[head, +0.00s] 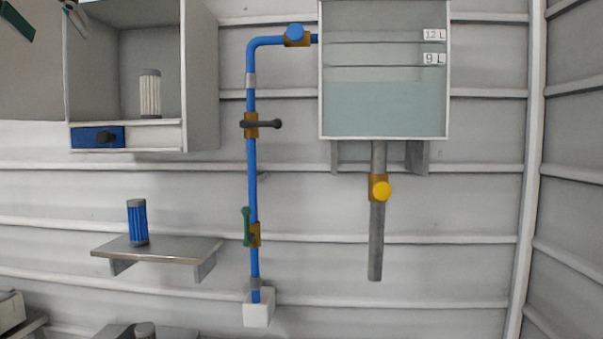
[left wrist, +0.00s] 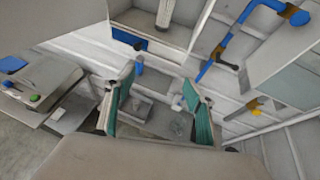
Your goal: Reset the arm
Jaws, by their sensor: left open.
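My left gripper (head: 44,20) shows only in part at the top left corner of the head view, in front of the open wall cabinet. In the left wrist view its two teal-padded fingers (left wrist: 158,106) stand wide apart with nothing held between them. My right gripper is in neither view.
The open cabinet (head: 200,75) holds a white ribbed cartridge (head: 150,94). A blue cartridge (head: 137,222) stands on a shelf (head: 180,250). Blue piping (head: 252,170) with valves runs to the tank (head: 385,110); a yellow-knobbed valve (head: 381,190) hangs below. A machine (left wrist: 40,88) stands left.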

